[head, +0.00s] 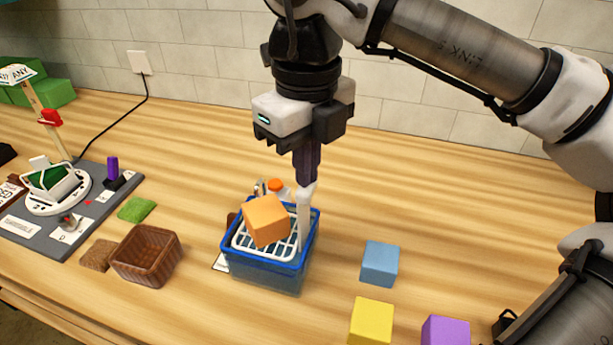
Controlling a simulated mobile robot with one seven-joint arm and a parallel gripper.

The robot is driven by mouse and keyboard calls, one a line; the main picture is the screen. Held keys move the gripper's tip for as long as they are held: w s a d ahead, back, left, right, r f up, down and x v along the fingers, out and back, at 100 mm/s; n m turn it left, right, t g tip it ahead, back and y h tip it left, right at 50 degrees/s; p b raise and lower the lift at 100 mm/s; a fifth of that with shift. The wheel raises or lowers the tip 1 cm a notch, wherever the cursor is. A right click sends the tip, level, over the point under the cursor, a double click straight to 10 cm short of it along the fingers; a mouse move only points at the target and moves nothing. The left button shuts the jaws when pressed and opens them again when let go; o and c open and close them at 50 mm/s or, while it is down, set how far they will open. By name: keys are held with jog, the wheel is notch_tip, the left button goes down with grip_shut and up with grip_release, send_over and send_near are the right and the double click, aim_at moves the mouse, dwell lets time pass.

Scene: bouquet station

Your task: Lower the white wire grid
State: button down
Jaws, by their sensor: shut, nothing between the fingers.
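The white wire grid (262,250) lies inside the top of a blue bin (265,275), a little below its rim. An orange block (266,219) sits tilted on the grid and hides part of it. A white upright handle (303,208) rises at the bin's right back corner. My gripper (306,182) points down just above this handle, with its fingers shut and empty. I cannot tell whether the fingertips touch the handle.
A blue block (380,263), a yellow block (371,320) and a purple block (445,331) stand to the right. A brown basket (146,255) and a grey board (105,205) with small fixtures are at the left. The table behind the blue block is clear.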

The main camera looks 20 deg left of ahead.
aim_at(307, 192)
jog(key=shift+f+b, duration=0.45)
jog(key=shift+f, duration=0.45)
jog(key=shift+f+b, duration=1.2)
jog(key=shift+f, duration=0.25)
jog(key=shift+f+b, duration=0.8)
jog(key=shift+f, duration=0.05)
jog(key=shift+r, duration=0.1)
jog(key=shift+r+p, duration=1.95)
jog(key=shift+r, duration=0.5)
